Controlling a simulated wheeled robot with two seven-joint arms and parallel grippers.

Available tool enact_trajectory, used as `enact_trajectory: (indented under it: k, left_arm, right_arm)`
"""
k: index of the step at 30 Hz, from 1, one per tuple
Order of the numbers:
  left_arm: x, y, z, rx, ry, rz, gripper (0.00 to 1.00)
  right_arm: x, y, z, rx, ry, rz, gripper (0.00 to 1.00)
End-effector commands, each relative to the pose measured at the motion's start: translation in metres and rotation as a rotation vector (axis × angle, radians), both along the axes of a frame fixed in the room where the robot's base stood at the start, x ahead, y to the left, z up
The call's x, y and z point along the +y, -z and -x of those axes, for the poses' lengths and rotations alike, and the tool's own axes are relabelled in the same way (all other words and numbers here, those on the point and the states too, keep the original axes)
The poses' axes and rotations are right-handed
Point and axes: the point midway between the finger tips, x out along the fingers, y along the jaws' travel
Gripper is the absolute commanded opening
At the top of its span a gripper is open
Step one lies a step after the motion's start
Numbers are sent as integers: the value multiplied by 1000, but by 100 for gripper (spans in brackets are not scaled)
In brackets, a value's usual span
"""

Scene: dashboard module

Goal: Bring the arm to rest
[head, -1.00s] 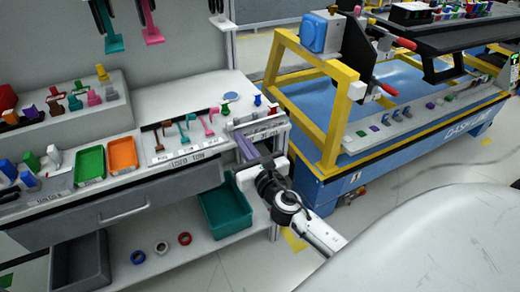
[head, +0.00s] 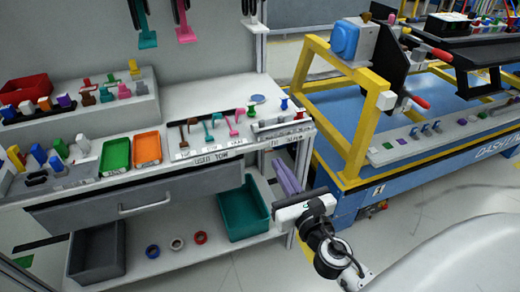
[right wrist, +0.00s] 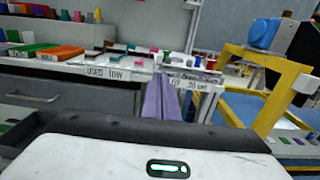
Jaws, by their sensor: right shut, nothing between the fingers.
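My right gripper (head: 287,180) shows in the head view in front of the right end of the white workbench, below its top edge. Its purple-grey fingers are together with nothing between them, and they point toward the bench. The same fingers show in the right wrist view (right wrist: 160,98), just in front of the bench corner and its label strip. The gripper touches nothing that I can see. My left gripper is not in view.
The white workbench (head: 215,152) holds a green tray (head: 115,156), an orange tray (head: 147,148) and several coloured parts. A teal bin (head: 243,214) stands on the lower shelf. A yellow frame (head: 363,135) on a blue table stands close to the right. Floor is clear in front.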

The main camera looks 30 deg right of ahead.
Motion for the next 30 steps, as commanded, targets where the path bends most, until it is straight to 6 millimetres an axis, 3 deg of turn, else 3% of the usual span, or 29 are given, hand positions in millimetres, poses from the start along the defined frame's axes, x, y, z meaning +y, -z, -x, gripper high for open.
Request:
enact_trajectory:
  k: [7, 10, 14, 16, 21, 25, 30]
  left_arm:
    - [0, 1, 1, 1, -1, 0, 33]
    - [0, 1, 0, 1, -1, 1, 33]
    - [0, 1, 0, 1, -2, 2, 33]
    - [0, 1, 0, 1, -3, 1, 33]
    - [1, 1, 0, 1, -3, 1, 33]
    - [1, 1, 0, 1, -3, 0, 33]
    - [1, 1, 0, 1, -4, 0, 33]
  right_arm:
    - [1, 3, 1, 4, 0, -30, 0]
    - [4, 21, 7, 20, 4, -207, 0]
    - [19, 72, 27, 64, 58, -724, 0]
    - [33, 106, 45, 92, 132, -1084, 0]
    - [80, 178, 97, 129, 452, -1928, 0]
    - [117, 212, 135, 112, 771, -2411, 0]
    - [147, 230, 164, 60, 1085, -2740, 0]
